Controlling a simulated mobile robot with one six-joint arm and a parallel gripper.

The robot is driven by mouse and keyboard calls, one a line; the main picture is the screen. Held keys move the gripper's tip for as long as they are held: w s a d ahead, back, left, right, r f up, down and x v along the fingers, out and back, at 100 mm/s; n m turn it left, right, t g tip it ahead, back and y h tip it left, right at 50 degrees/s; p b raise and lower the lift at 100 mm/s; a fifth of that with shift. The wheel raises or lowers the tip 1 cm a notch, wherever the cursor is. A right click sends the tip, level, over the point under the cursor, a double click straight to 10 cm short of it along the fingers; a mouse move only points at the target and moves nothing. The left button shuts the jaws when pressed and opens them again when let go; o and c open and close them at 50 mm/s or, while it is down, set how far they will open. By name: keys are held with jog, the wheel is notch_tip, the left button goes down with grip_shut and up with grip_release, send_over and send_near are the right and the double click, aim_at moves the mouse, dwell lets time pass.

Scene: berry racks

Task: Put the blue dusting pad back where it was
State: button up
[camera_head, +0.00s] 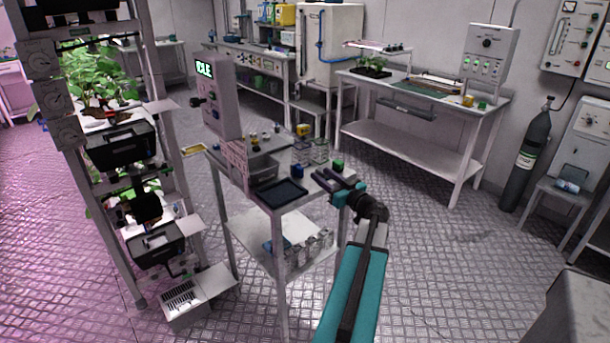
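My gripper (323,178) is at the right end of the small cart's top (308,186), at the end of my teal and black arm. Its two dark fingers look apart, and I see nothing between them. A small dark-blue block (297,171) stands on the cart top just left of the fingers. It may be the blue dusting pad, but it is too small to be sure. A flat blue item (276,245) lies on the cart's lower shelf and could also be the pad. A shallow dark-blue tray (279,192) sits at the cart's front edge.
A grey box (264,168), a display post (217,98), a small green block (338,164) and clear containers (317,151) crowd the cart top. A plant rack (85,160) stands close on the left. Open floor (440,240) lies to the right.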

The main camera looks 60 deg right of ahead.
jog(key=s+d+r+m+g+h, duration=0.5)
jog(key=s+d+r+m+h, duration=0.45)
jog(key=m, duration=0.45)
jog(key=s+d+f+m+g, duration=0.65)
jog(key=s+m+g, duration=0.2)
jog(key=m, duration=0.55)
jog(key=w+a+f+m+t+y, duration=0.3)
jog(key=w+a+f+m+y, duration=0.3)
jog(key=w, duration=0.1)
jog(key=w+a+r+t+y, duration=0.6)
jog(key=w+a, duration=0.4)
jog(key=a, duration=0.1)
jog(key=shift+a+m+b, duration=0.3)
jog(key=shift+m+b, duration=0.1)
